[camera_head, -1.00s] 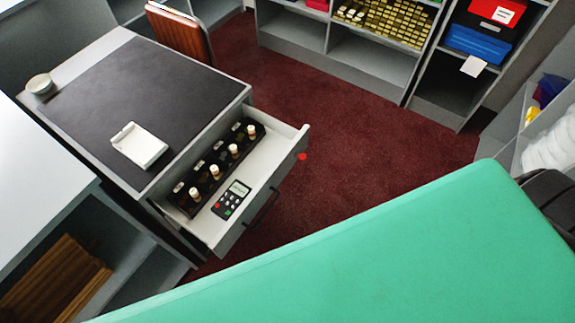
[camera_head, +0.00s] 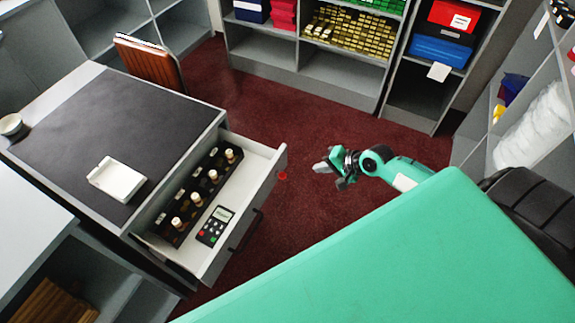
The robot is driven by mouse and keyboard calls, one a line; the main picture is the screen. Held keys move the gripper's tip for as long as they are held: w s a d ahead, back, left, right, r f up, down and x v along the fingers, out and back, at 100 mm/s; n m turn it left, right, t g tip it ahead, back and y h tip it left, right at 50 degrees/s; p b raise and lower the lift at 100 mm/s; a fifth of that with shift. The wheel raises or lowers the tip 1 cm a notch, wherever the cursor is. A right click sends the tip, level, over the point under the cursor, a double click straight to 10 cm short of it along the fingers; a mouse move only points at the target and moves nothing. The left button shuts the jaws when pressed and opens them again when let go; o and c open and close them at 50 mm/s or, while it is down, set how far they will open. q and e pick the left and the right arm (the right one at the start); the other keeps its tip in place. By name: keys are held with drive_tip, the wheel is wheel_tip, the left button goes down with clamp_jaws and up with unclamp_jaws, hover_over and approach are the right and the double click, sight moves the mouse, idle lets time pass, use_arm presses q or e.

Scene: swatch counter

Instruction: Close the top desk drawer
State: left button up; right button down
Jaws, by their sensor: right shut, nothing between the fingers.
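The top desk drawer (camera_head: 268,178) stands pulled out from the desk (camera_head: 95,72), with its front panel and dark handle (camera_head: 245,231) facing right. Inside it lie a black rack (camera_head: 203,193) with several white-capped bottles and a dark handheld device (camera_head: 215,225) with buttons. My right gripper (camera_head: 323,167) is in the middle of the view, to the right of the drawer front and apart from it. It is shut and empty. My left gripper is not in view.
A white tray (camera_head: 117,180) and a small bowl (camera_head: 11,125) sit on the desk. An orange-brown chair (camera_head: 147,63) stands behind it. Shelves line the back and right. Dark red carpet (camera_head: 300,120) lies clear between desk and shelves. My green body fills the lower right.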

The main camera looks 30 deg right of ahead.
drive_tip(key=p, duration=0.1)
approach(279, 167)
wheel_tip(279, 167, down, 4)
drive_tip(key=w+a, duration=0.1)
drive_tip(key=w, duration=0.1)
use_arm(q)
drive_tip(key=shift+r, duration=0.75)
use_arm(e)
drive_tip(key=shift+w+a+f, duration=0.3)
drive_tip(key=shift+w+a, duration=0.25)
drive_tip(key=shift+w, duration=0.35)
